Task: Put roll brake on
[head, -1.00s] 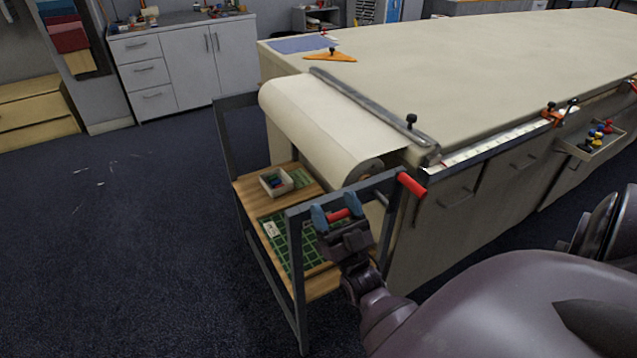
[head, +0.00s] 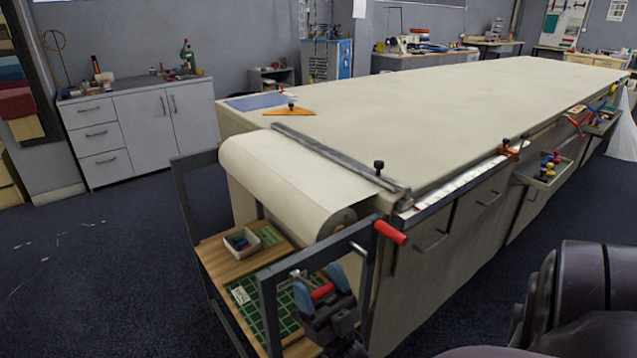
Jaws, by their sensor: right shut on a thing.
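The roll of pale cloth or paper (head: 290,185) lies across a dark metal stand (head: 185,205) at the near end of the long table, its sheet running up onto the tabletop. My right gripper (head: 322,288), with blue fingertips, is shut on a small red grip (head: 323,291), which looks like the brake lever's handle. It is just below the stand's front top bar (head: 290,260). A short grey metal piece shows beside the fingers; how it joins the grip is unclear. A second red handle (head: 391,232) sticks out at the bar's right end, untouched. My left gripper is not in view.
The stand's wooden shelf (head: 222,262) holds a small box (head: 241,241) and a green cutting mat (head: 288,318). A metal bar (head: 335,155) lies across the table (head: 440,110). A tray (head: 545,173) hangs off the table's side.

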